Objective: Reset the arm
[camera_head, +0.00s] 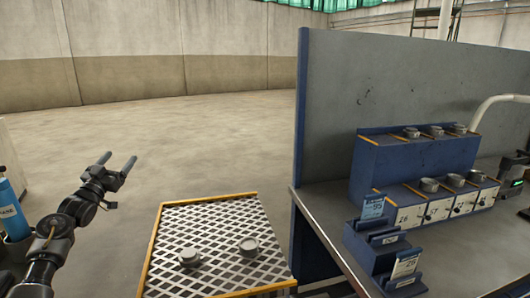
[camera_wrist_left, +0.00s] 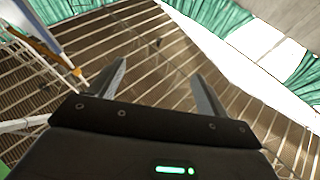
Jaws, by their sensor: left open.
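My left arm comes in from the left in the head view. Its gripper (camera_head: 119,164) is raised, with two fingers apart and nothing between them. It is left of the mesh-topped table (camera_head: 180,225) and clear of it. In the left wrist view the open gripper (camera_wrist_left: 158,85) points up at the roof beams, its fingers spread and empty. My right gripper is not in view.
Two grey billets (camera_head: 249,246) (camera_head: 189,257) lie on the mesh table. At the right, a blue stepped rack (camera_head: 415,155) with several grey billets stands on a metal bench (camera_head: 325,215) before a tall panel (camera_head: 400,90). A blue bottle (camera_head: 12,213) stands far left. Open floor lies behind.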

